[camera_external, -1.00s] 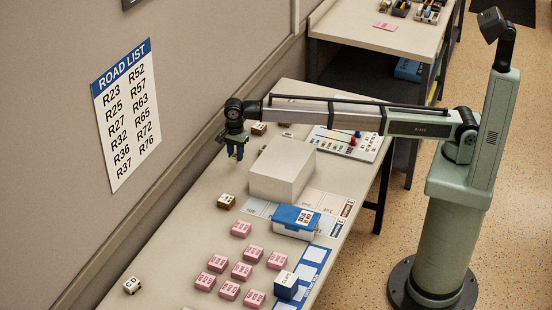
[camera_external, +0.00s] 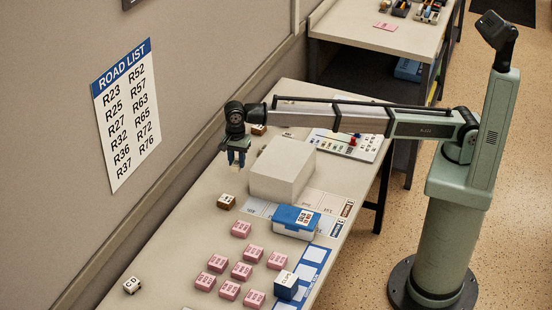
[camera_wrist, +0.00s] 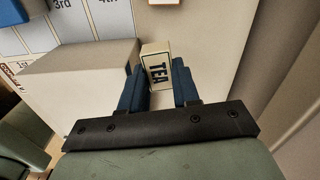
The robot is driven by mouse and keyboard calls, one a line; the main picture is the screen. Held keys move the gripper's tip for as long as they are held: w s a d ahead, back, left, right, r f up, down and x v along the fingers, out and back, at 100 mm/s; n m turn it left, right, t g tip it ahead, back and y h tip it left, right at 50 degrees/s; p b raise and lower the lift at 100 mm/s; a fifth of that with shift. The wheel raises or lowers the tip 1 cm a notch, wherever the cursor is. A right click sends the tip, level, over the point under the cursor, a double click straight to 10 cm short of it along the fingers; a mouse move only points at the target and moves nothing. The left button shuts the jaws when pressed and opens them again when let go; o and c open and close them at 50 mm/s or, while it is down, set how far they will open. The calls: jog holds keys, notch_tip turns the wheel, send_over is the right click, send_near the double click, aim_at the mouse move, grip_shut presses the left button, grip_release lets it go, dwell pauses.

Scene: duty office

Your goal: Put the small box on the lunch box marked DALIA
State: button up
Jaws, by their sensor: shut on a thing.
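A small cream box marked TEA (camera_wrist: 157,68) sits between the blue fingers of my gripper (camera_wrist: 160,88) in the wrist view. The gripper is shut on it. In the external view my gripper (camera_external: 236,160) points down on the wall side of the table, left of the large pale block. The held box is mostly hidden there, and I cannot tell whether it touches the table. The lunch box (camera_external: 290,218) has a blue lid with a white label, too small to read surely. It stands nearer the camera, right of my gripper and apart from it.
A large pale block (camera_external: 282,170) stands between my gripper and the table's right side. A brown box (camera_external: 226,202), several pink blocks (camera_external: 241,270) and a blue-and-white box (camera_external: 286,285) marked CLIPS stand nearer the camera. The wall (camera_external: 190,110) is close on the left.

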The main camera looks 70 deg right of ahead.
jog(key=s+a+r+n, duration=0.2)
jog(key=s+a, duration=0.6)
jog(key=s, duration=0.1)
notch_tip(320, 180, up, 3)
jog(key=m, duration=0.3)
send_over(297, 215)
notch_tip(297, 215, down, 10)
jog(key=shift+a+r, duration=0.1)
jog(key=shift+r, duration=0.05)
jog(key=o, duration=1)
